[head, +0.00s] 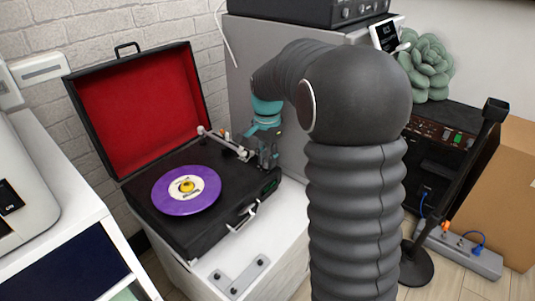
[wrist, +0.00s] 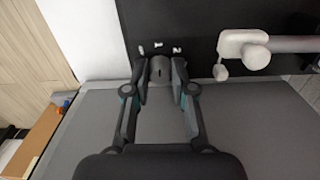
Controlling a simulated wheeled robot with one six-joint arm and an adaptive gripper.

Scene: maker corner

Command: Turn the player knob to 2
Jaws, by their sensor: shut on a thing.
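The record player (head: 170,235) is an open black case with a red-lined lid and a purple record (head: 187,190) on its platter. My gripper (head: 267,158) reaches down to the deck's right side, beside the tonearm (head: 225,143), and hides the knob in the head view. In the wrist view, the dark round knob (wrist: 160,70) sits between the two fingertips of my gripper (wrist: 161,80), which is shut on it. Small white marks lie around the knob's far side.
A grey cabinet (head: 245,75) rises behind my gripper. A black stand (head: 417,265) and a power strip (head: 465,250) are at the right.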

